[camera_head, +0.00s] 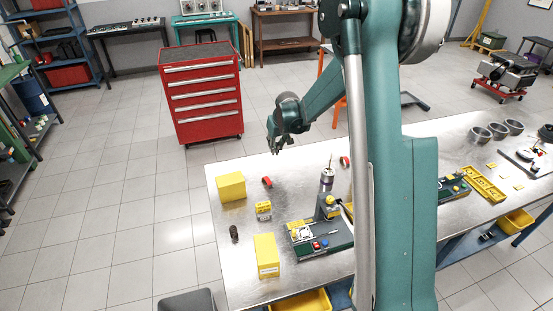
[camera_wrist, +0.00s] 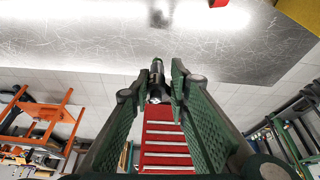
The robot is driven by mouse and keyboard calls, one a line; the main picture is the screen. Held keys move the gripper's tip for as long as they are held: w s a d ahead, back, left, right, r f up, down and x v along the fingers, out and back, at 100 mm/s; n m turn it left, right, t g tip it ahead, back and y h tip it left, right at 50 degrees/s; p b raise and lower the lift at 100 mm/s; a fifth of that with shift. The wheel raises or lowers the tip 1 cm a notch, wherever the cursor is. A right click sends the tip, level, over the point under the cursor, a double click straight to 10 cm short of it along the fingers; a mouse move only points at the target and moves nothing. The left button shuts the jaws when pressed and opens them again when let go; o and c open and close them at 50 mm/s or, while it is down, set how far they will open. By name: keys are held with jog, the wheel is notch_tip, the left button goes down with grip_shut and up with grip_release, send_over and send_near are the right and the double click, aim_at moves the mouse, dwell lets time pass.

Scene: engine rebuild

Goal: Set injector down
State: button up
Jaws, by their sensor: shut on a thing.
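My gripper (camera_wrist: 165,75) is shut on a dark, slim injector (camera_wrist: 156,78), which sticks out beyond the green fingertips in the wrist view. In the head view my gripper (camera_head: 276,149) hangs above the far left edge of the metal workbench (camera_head: 215,203). The injector is too small to make out there. The bench's scratched top fills the upper part of the wrist view (camera_wrist: 90,35), with a dark reflection in front of the injector. The injector looks clear of the surface.
On the bench are a yellow block (camera_head: 231,186), a red-and-black item (camera_head: 267,182), a small yellow box (camera_head: 263,211), a dark upright piece (camera_head: 234,233), a taller yellow box (camera_head: 266,255) and a fixture (camera_head: 322,243). A red tool cabinet (camera_head: 204,95) stands beyond the bench.

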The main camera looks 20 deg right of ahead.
aim_at(277, 155)
jog(key=shift+f, duration=1.35)
jog(key=shift+f, duration=0.1)
jog(key=shift+f, duration=1.75)
jog(key=shift+f, duration=0.2)
jog(key=o, duration=0.9)
jog(key=shift+r, duration=0.15)
jog(key=shift+r, duration=0.15)
jog(key=v, duration=1.1)
jog(key=shift+s+r, duration=0.2)
jog(key=shift+r, duration=0.15)
